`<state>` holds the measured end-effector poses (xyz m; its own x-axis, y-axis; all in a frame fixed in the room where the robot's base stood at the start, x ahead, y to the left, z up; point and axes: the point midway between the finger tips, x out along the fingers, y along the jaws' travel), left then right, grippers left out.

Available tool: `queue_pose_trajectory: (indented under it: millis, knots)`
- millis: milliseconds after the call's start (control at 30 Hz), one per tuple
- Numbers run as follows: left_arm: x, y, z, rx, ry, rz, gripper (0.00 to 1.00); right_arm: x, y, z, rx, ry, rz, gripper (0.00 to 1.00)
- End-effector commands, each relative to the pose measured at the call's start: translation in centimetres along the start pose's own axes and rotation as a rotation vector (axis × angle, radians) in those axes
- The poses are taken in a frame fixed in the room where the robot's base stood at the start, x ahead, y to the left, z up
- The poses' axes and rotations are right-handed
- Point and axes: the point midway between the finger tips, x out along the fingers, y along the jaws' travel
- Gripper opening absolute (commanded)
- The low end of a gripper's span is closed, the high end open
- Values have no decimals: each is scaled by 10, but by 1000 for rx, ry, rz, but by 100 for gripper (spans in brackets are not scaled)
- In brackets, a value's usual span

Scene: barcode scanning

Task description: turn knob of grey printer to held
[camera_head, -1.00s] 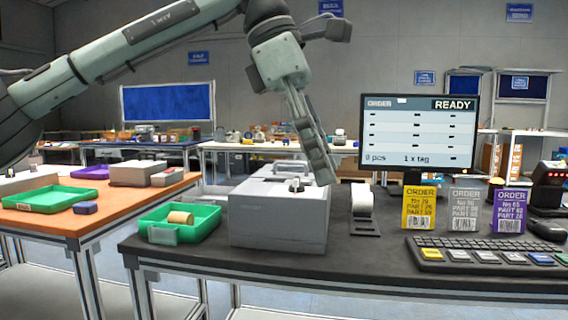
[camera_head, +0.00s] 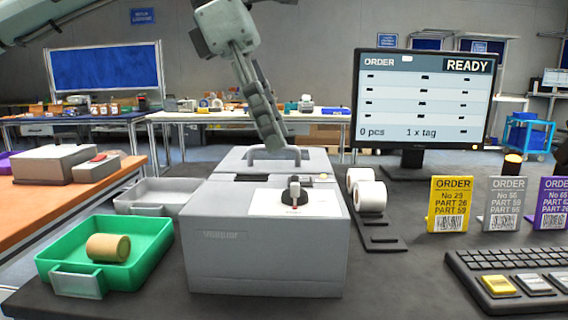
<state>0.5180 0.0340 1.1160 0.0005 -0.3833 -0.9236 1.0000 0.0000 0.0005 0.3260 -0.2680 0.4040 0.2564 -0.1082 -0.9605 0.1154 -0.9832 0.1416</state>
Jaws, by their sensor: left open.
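The grey printer (camera_head: 262,262) stands on the dark table in the middle of the view. Its black knob (camera_head: 294,196) sits on a white label on the sloped top, near the right side. A grey handle (camera_head: 262,157) stands at the back of the top. My left gripper (camera_head: 279,146) hangs down from above, with its fingers at the back of the printer by the handle, behind and left of the knob. It is open; whether it touches the handle I cannot tell. My right gripper is not in view.
A green bin (camera_head: 147,243) with a tan roll (camera_head: 108,247) stands left of the printer. White rolls (camera_head: 370,197) are on a dark rack at right. A monitor (camera_head: 424,104), order cards (camera_head: 449,204) and a keyboard (camera_head: 512,273) stand further right.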

Motion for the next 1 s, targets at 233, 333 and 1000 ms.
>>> queue_pose_trajectory:
  millis: [233, 333, 1000]
  knots:
    - [42, 0, -1, 0, 2, -3, 52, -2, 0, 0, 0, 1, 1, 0]
    - [54, 0, -1, -1, 2, -1, 52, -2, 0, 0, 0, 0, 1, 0]
    - [65, 0, -1, -1, 0, 0, 21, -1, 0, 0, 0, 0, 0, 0]
